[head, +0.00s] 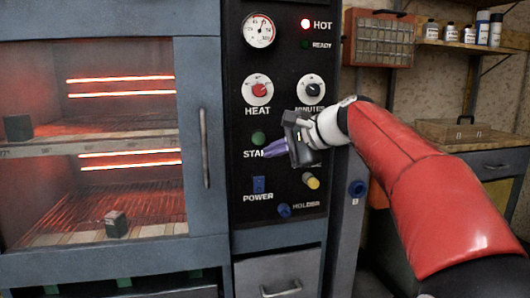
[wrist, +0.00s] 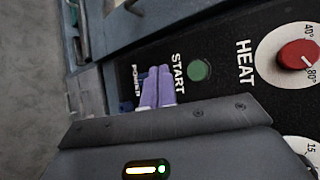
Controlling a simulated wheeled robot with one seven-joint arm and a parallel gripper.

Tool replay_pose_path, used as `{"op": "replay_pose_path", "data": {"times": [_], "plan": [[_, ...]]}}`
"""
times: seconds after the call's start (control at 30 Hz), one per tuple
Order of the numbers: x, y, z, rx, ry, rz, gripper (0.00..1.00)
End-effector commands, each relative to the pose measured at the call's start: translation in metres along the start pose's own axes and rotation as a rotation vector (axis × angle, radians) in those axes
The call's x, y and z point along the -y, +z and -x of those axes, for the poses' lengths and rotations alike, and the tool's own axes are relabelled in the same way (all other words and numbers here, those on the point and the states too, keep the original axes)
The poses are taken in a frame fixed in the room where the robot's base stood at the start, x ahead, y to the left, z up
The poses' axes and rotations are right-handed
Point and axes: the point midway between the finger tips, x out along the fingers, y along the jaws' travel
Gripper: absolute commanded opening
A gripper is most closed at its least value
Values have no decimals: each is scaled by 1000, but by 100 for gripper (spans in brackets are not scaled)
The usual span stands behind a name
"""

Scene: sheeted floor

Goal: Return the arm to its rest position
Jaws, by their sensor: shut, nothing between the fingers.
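My gripper (head: 275,149) is in front of the oven's black control panel (head: 252,114), with its purple fingers together and empty. The fingers also show in the wrist view (wrist: 156,88), pointing towards the panel between the POWER label and the green START button (wrist: 199,70). In the head view the START button (head: 258,138) is just above the fingertips. I cannot tell whether the fingers touch the panel. My red arm reaches in from the lower right and hides part of the panel's right side.
The oven (head: 210,60) glows inside behind its closed glass door and holds small dark blocks on two shelves. The red HOT lamp (head: 305,24) is lit. A drawer (head: 280,272) is below the panel.

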Motion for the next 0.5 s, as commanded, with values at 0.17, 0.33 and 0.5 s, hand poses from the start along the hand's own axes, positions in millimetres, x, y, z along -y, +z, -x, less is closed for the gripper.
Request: {"op": "replay_pose_path", "data": {"times": [0.17,0.33,0.5], "plan": [[-71,19,40,-123,152,198,0],[-181,38,87,-227,388,477,0],[-296,53,130,-260,633,756,0]]}}
